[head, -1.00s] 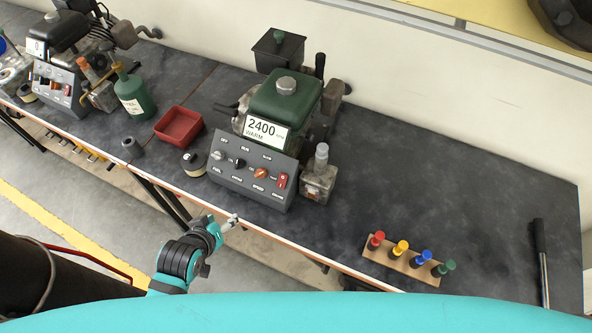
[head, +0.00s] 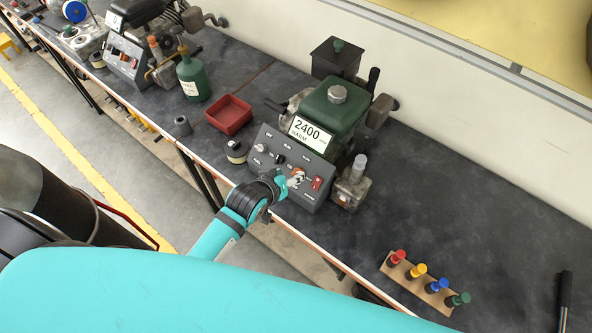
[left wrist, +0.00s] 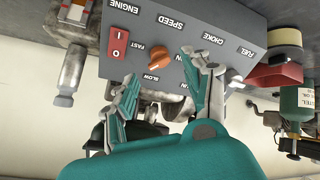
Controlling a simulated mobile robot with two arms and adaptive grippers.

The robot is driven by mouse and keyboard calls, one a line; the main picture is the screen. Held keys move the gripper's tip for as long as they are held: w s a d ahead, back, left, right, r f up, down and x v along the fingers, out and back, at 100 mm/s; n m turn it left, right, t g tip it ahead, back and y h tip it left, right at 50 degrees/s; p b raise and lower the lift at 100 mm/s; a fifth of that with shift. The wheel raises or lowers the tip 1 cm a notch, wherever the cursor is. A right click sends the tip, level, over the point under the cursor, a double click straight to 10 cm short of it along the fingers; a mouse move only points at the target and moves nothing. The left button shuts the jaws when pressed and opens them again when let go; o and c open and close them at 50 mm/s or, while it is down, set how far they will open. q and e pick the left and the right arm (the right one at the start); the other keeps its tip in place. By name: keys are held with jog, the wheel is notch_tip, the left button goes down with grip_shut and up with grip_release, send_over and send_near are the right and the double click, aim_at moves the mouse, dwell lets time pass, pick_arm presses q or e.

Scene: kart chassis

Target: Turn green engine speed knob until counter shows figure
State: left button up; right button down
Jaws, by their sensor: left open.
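The green engine (head: 340,103) stands on the bench, its counter (head: 308,133) reading 2400 with WARM below. The grey control panel (head: 268,150) is in front of it. The orange speed knob (left wrist: 156,66) shows in the left wrist view, between FAST and SLOW marks, its pointer slanted. My left gripper (head: 296,178) is at the panel, just left of the red switch (head: 317,183). In the left wrist view the gripper (left wrist: 160,80) is open, its fingertips on either side of the knob. I see no clear contact. The knob is partly hidden in the head view.
A red tray (head: 229,115) and a green bottle (head: 192,78) stand left of the engine. A second engine is further left. A wooden rack (head: 420,284) with coloured pegs is at the lower right. The bench right of the engine is mostly clear.

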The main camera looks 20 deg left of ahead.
aim_at(295, 173)
pick_arm(q)
jog(key=shift+x, duration=2.8)
grip_shut()
jog(key=shift+r+m+p, duration=0.1)
jog(key=shift+m+p, duration=0.5)
jog(key=shift+m, duration=0.2)
jog(key=shift+m+p, duration=0.3)
jog(key=shift+m, duration=1.2)
grip_release()
jog(key=shift+a, duration=0.1)
